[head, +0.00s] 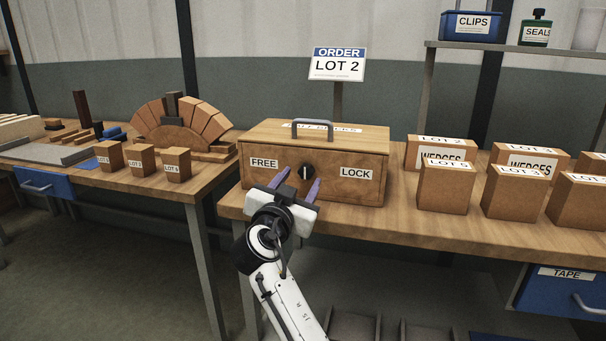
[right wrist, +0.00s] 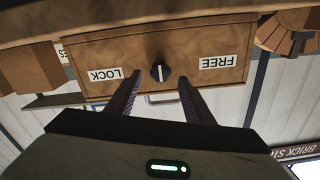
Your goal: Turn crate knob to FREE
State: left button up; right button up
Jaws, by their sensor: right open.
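The wooden crate (head: 240,150) sits on the bench, with a FREE label (head: 264,163) on the left of its front and a LOCK label (head: 356,174) on the right. Between them is a round black knob (head: 306,172) whose white mark stands about upright, toward neither label. My right gripper (head: 299,180) is in front of the knob, open and empty. In the right wrist view, which is upside down, the knob (right wrist: 160,72) shows between the two fingers (right wrist: 159,84), with a gap on each side. My left gripper is not in view.
A grey handle (head: 312,123) tops the crate. Small LOT boxes (head: 445,190) and WEDGES boxes stand to its right. An ORDER LOT 2 sign (head: 338,66) rises behind. A brick arch (head: 180,125) and small blocks are on the left bench.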

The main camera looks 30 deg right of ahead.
aim_at(305, 173)
jog(key=shift+x, duration=2)
jog(key=c, duration=1.1)
jog(key=shift+o, duration=0.2)
